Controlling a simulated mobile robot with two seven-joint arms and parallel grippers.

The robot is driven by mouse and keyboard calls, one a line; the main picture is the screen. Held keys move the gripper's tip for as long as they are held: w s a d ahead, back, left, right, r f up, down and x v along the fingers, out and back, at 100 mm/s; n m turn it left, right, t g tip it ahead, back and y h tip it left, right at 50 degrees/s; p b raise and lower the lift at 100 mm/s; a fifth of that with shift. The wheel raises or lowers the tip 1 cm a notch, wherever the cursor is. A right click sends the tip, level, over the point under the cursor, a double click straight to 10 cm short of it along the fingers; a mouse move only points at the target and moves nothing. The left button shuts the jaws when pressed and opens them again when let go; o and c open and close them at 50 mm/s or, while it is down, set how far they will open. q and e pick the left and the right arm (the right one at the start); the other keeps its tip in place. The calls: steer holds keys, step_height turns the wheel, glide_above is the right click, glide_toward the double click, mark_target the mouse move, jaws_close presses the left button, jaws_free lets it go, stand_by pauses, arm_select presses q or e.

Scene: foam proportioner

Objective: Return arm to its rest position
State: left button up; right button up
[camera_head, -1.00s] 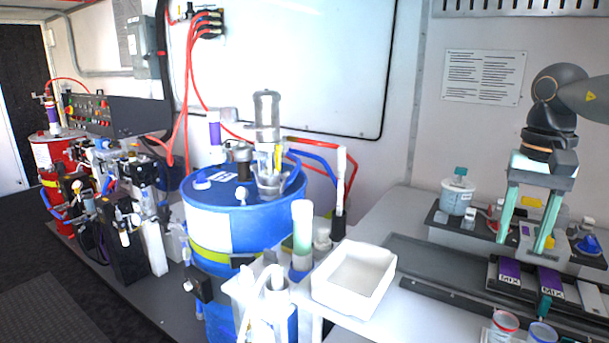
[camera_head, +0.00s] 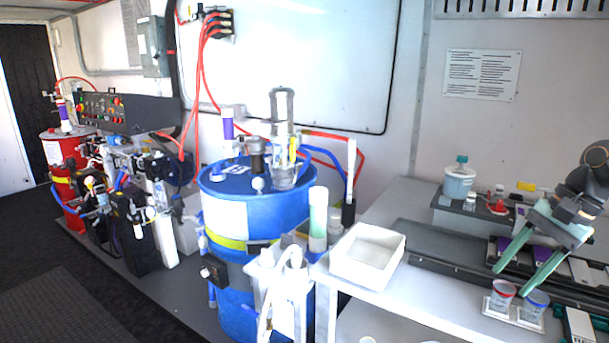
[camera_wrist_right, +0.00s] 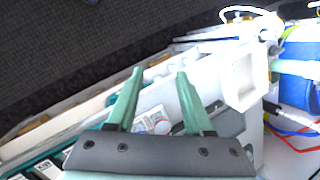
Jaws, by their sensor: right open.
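My right gripper (camera_head: 514,258) comes in from the right in the head view, tilted, with its two green fingers spread apart and nothing between them. It hangs above the right-hand bench, over the dark tray rail and close to the two small cups. The right wrist view shows the same gripper (camera_wrist_right: 157,95) with both fingers apart and the bench below. My left gripper is not in the head view.
A white open tray (camera_head: 397,262) sits on the bench's left part. A red-rimmed cup (camera_head: 501,296) and a blue-rimmed cup (camera_head: 533,305) stand on coasters under my gripper. A lidded tub (camera_head: 459,181) stands behind. A blue drum (camera_head: 285,205) is left of the bench.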

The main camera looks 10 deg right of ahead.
steer(key=s+f+m+t+y, duration=0.15)
steer(key=f+m+t, duration=0.25)
steer(key=f+m, duration=0.55)
steer(key=s+a+f+m+t, duration=0.1)
steer(key=s+f+m+t, duration=0.2)
steer(key=f+m, duration=0.7)
steer(key=s+f+m+t+y, duration=0.15)
steer(key=f+m+t, duration=0.25)
steer(key=f+m, duration=0.55)
steer(key=s+a+f+m+h, duration=0.5)
steer(key=s+a+f+m, duration=0.35)
steer(key=m, duration=0.85)
steer(key=s+a+f+m+g, duration=0.1)
steer(key=a+f+m, duration=0.1)
steer(key=a+m, duration=0.3)
steer(key=s+a+f+m+g, duration=0.2)
steer(key=a+m, duration=0.3)
steer(key=a, duration=0.5)
steer(key=shift+s+a+m, duration=0.15)
steer(key=shift+a+m, duration=0.05)
steer(key=shift+m, duration=0.1)
steer(key=shift+s+d, duration=0.1)
steer(key=shift+d, duration=0.05)
